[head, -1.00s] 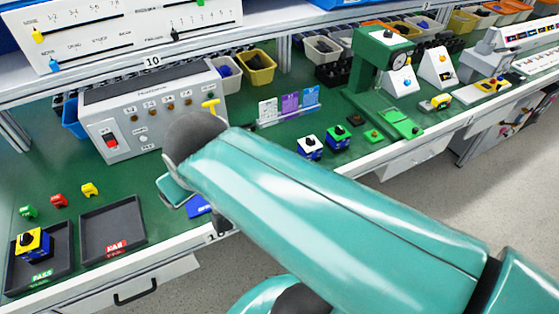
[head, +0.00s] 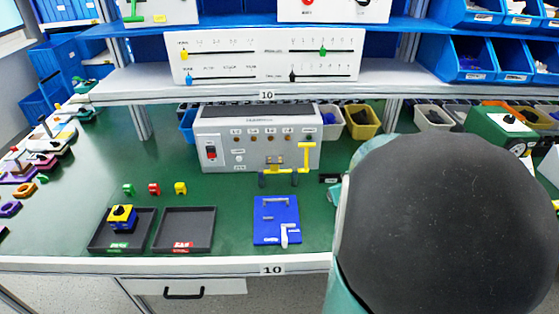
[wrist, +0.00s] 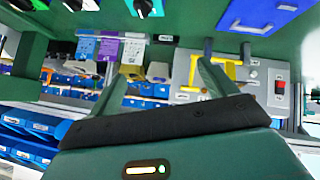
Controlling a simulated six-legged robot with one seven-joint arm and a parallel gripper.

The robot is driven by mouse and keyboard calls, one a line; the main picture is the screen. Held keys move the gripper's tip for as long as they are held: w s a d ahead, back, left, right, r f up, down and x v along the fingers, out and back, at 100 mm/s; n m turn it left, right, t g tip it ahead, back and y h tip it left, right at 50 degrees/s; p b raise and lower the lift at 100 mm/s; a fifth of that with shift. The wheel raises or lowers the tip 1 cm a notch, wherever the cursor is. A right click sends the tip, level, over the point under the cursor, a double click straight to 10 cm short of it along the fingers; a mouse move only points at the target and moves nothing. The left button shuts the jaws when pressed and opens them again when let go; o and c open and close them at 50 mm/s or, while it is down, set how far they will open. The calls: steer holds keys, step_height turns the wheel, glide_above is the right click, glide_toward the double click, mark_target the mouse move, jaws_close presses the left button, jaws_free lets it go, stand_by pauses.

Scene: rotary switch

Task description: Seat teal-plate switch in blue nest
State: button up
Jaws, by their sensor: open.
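The blue nest (head: 277,225) is a flat blue plate with white pieces on it, on the green bench right of the trays. It also shows at the top of the upside-down wrist view (wrist: 255,14). The head view hides the gripper.
A yellow-plate switch (head: 122,217) sits in the PASS tray (head: 98,240), beside an empty FAIL tray (head: 184,230). A grey test box (head: 257,140) with a yellow lever (head: 305,155) stands behind the nest. Small coloured pieces lie behind the trays.

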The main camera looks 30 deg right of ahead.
steer(key=s+d+f+m+t+y, duration=0.1)
steer(key=s+d+f+m+y, duration=0.15)
steer(key=s+f, duration=0.35)
steer(key=shift+n, duration=0.35)
steer(key=x, duration=0.7)
steer(key=shift+w+d+r, duration=0.1)
steer(key=shift+w+d, duration=0.15)
steer(key=shift+d, duration=0.1)
steer(key=shift+d+x, duration=0.2)
steer(key=shift+x, duration=2.95)
steer(key=shift+s, duration=0.1)
steer(key=shift+c, duration=0.4)
steer(key=c, duration=1.1)
